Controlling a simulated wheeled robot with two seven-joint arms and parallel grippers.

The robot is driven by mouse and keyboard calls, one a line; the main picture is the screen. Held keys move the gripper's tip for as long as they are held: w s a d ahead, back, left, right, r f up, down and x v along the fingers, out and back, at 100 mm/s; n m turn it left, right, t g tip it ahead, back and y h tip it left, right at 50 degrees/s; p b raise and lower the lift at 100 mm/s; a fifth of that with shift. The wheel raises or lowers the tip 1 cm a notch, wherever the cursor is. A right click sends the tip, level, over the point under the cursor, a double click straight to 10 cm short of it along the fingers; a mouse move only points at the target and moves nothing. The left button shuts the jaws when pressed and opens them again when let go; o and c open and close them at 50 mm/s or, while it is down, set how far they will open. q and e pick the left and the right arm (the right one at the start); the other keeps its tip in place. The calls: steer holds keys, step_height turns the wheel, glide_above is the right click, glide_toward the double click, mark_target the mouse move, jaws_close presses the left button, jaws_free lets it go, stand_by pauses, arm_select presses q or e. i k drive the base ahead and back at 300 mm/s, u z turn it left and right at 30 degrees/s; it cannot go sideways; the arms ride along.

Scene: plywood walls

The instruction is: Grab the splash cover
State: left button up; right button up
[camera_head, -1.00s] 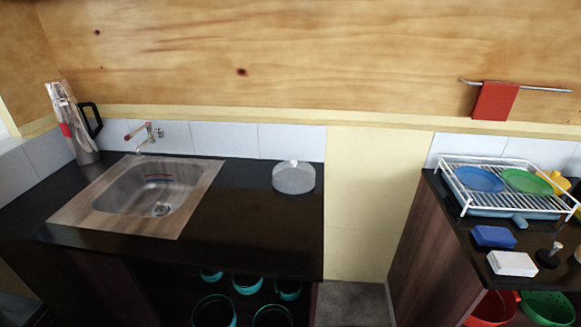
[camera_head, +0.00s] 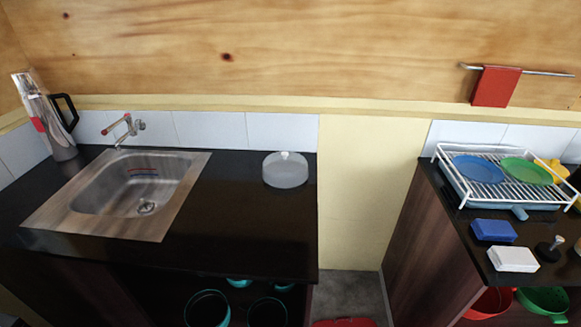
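A round translucent white cover with a small knob on top (camera_head: 285,170), which looks like the splash cover, sits flat on the dark countertop (camera_head: 240,225). It is right of the sink, close to the tiled wall and near the counter's right end. Nothing touches it from above. Neither of my grippers shows in the head view.
The steel sink (camera_head: 135,185) with a tap and a tall flask (camera_head: 55,125) are at left. Pots (camera_head: 207,308) sit below the counter. A gap separates a right counter with a dish rack (camera_head: 450,170), a blue block and a white block. A red shape (camera_head: 343,322) shows at the bottom edge.

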mark_target(282, 169)
steer(key=k, duration=1.2)
steer(key=z, duration=0.65)
steer(key=i, duration=1.5)
steer(key=u, duration=0.65)
